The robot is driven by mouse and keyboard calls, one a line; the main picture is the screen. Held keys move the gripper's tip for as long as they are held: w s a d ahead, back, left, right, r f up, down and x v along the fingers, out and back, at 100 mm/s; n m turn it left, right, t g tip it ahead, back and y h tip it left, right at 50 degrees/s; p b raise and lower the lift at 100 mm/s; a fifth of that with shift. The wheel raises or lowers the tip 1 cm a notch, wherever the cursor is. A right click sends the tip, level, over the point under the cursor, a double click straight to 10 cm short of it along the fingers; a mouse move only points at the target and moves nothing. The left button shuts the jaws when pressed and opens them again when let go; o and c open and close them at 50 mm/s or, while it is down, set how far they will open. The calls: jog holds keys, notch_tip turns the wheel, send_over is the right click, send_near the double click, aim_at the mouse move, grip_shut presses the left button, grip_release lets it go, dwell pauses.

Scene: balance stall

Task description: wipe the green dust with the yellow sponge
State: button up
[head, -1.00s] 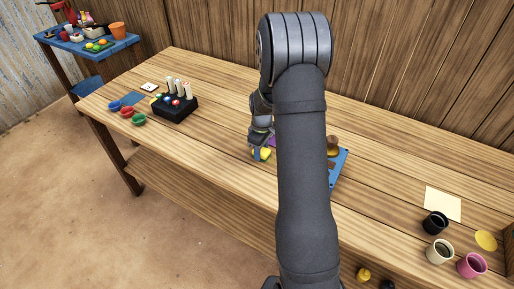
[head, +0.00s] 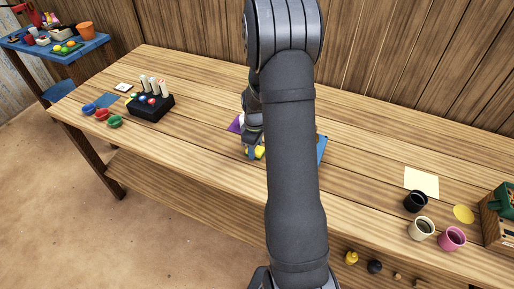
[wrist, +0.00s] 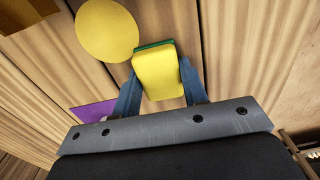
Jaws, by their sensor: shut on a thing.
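The yellow sponge (wrist: 158,78) is between the two fingers of my gripper (wrist: 160,90) in the wrist view, with a dark green layer along its far edge. My gripper is shut on it. In the head view my gripper (head: 253,148) is low over the middle of the table, with yellow showing at its tips. I cannot tell whether the sponge touches the wood. No green dust can be made out; my arm hides part of the table.
A flat yellow disc (wrist: 106,30) lies beside the sponge. A purple sheet (head: 236,123) and a blue board (head: 321,150) are partly hidden by my arm. A black block with pegs (head: 150,106) stands left; cups (head: 422,228) stand right.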

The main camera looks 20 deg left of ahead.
aim_at(234, 147)
jog(key=shift+a, duration=4.25)
jog(key=shift+d, duration=5.1)
jog(key=shift+r, duration=4.05)
